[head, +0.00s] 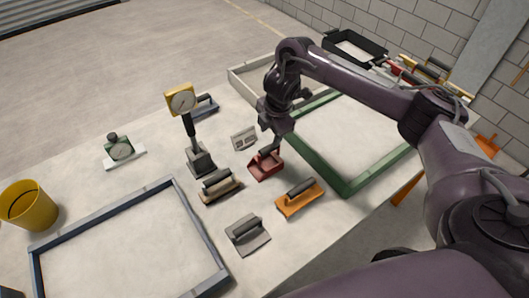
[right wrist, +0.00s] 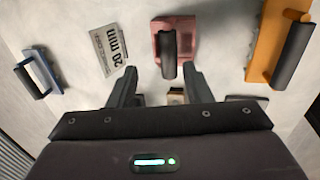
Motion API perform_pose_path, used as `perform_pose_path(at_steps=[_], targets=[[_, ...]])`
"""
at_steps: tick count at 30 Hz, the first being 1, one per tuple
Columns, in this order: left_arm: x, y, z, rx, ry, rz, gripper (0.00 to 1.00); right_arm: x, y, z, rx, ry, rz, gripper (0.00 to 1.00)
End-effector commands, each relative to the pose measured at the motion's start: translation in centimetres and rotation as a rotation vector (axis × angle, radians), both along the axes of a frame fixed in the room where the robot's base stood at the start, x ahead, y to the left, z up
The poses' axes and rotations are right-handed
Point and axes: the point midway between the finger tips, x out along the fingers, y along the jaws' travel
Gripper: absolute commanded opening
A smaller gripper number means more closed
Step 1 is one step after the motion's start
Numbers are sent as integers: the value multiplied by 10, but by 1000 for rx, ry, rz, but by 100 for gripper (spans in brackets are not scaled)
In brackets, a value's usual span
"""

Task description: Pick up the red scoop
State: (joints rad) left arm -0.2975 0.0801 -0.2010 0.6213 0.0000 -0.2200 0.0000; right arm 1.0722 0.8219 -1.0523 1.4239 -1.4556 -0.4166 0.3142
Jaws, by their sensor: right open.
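The red scoop (head: 264,168) lies on the table near the middle in the head view, left of the green frame. Its dark handle points up toward my right gripper (head: 278,140). In the right wrist view the red scoop (right wrist: 184,24) is at the top centre, with its dark handle (right wrist: 169,58) seen near the gap between the fingertips. My right gripper (right wrist: 160,72) is open and above the scoop; I cannot tell whether the fingers touch the handle. My left gripper is not in view.
An orange float (head: 301,199) lies right of the scoop, a grey trowel (head: 248,235) in front. A dial gauge on a stand (head: 200,162) and a "20 min" card (right wrist: 112,48) are close by. The green frame (head: 347,187) and blue frame (head: 205,232) flank the tools.

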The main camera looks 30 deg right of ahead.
Motion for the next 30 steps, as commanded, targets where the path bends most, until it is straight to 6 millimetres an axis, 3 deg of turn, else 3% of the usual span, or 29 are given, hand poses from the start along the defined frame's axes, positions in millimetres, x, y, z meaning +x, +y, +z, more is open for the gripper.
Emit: perform_pose_path(at_steps=[13,19,26,30], targets=[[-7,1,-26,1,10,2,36,-1,4,-59,1,9,-3,45],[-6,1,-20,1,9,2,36,5,4,-74,-1,5,-2,45],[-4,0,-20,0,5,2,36,5,4,-75,-3,4,0,45],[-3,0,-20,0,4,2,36,5,4,-75,-3,4,0,28]])
